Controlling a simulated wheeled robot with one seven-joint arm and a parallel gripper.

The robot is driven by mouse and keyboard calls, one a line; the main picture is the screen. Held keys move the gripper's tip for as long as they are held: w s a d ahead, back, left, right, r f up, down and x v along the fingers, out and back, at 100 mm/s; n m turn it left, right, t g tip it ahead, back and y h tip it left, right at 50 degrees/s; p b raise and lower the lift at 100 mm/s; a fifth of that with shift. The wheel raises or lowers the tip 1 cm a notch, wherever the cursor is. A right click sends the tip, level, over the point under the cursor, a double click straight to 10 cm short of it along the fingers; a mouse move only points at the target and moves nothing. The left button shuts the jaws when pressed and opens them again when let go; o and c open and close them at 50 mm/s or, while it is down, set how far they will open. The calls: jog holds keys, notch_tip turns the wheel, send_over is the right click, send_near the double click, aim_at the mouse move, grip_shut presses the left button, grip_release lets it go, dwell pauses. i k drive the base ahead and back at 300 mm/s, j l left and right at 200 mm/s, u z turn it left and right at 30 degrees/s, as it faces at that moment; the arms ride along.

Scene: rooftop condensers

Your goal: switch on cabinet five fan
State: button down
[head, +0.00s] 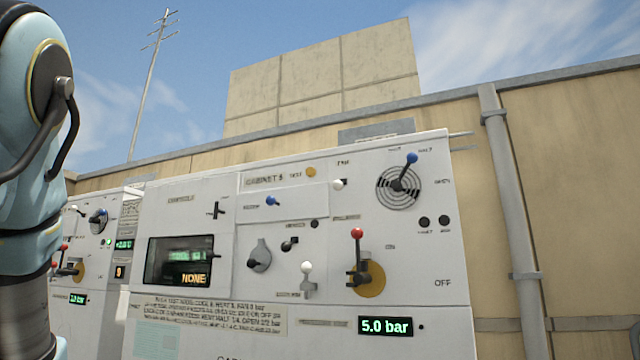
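A white cabinet (440,310) fills the middle of the head view. Its nameplate (264,181) is blurred and seems to read "CABINET 5". Near its top edge is a small label (343,162) that seems to read "FAN", with a white-tipped toggle (339,184) below it. Whether that toggle is on or off I cannot tell. To its right a blue-knobbed lever (411,159) points up and right on a ringed dial (385,190). A red-knobbed lever (357,234) stands upright over a yellow disc (373,278). My gripper is out of view.
My arm covers the left edge. A display (385,326) reads "5.0 bar"; a dark window (181,262) shows "NONE". Another white-tipped lever (307,268) and a grey rotary handle (260,256) share the panel. A second cabinet (92,280) stands left. A pipe (510,200) runs down the wall behind.

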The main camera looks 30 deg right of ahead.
aim_at(337, 185)
jog(key=i+j+z, duration=0.45)
jog(key=i+j, duration=0.55)
